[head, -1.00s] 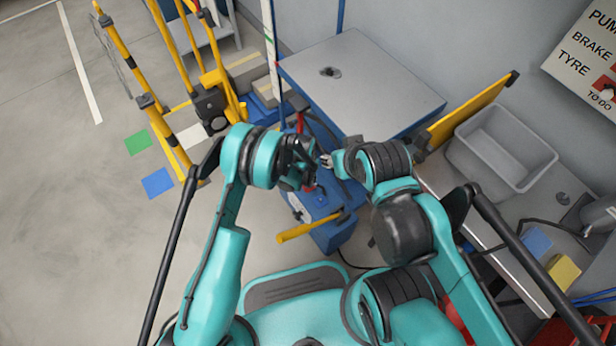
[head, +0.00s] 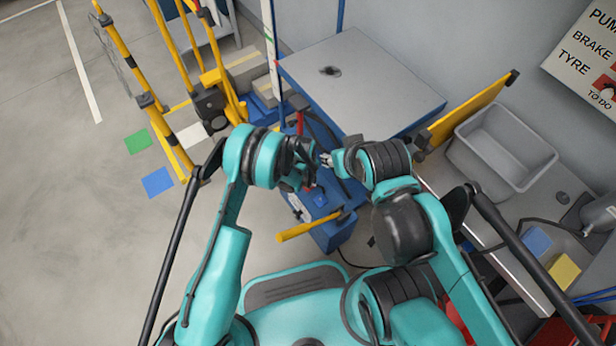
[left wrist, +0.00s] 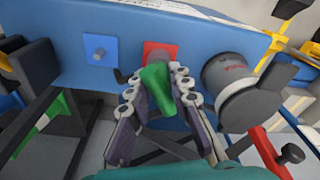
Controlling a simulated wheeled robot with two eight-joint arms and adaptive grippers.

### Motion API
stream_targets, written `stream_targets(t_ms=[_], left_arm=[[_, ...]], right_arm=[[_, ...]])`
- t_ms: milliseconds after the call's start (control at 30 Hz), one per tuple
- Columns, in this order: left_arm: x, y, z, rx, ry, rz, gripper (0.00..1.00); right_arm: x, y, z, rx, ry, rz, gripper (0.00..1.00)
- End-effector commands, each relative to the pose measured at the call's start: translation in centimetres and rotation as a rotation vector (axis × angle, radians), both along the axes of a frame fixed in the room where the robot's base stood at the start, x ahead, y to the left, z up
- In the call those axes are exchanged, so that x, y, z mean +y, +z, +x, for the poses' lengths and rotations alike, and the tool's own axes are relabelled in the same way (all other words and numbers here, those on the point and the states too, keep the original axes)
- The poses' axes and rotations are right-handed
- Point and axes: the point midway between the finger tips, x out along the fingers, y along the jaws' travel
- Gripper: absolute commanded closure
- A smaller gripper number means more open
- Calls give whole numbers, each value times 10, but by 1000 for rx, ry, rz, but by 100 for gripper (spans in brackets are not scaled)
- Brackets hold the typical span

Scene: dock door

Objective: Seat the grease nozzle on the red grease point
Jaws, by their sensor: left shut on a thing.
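My left gripper (left wrist: 160,92) is shut on a green piece (left wrist: 157,84), which I take to be the grease nozzle. The nozzle points at the red square (left wrist: 168,48) on a blue panel, where a short stub, the red grease point (left wrist: 158,60), stands out. The nozzle's far end overlaps the stub in the left wrist view; I cannot tell whether it is seated or just in front. In the head view my left gripper (head: 302,178) is over the blue unit, largely hidden by its own wrist. My right gripper (head: 328,160) is close by, its fingers too small to judge.
A blue square (left wrist: 100,50) with a similar stub is left of the red one. A grey cylinder (left wrist: 232,85) stands close on the right. The blue unit (head: 335,232) has a yellow handle (head: 308,228). A grey-topped cabinet (head: 365,85) stands behind; floor at left is open.

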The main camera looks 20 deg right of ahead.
Motion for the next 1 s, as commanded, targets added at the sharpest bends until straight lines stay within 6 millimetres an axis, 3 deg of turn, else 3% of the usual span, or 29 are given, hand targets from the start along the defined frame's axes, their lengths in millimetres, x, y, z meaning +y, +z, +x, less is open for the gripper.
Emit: stream_targets(t_ms=[33, 67, 100, 433, 1000], left_arm=[[0, -1, 0, 0, 0, 0, 100], [0, -1, 0, 0, 0, 0, 75], [0, -1, 0, 0, 0, 0, 72], [0, 2, 0, 0, 0, 0, 72], [5, 50, -4, 0, 0, 0, 72]], right_arm=[[0, 0, 0, 0, 0, 0, 60], [0, 0, 0, 0, 0, 0, 60], [0, 0, 0, 0, 0, 0, 60], [0, 2, 0, 0, 0, 0, 60], [0, 24, 0, 0, 0, 0, 60]])
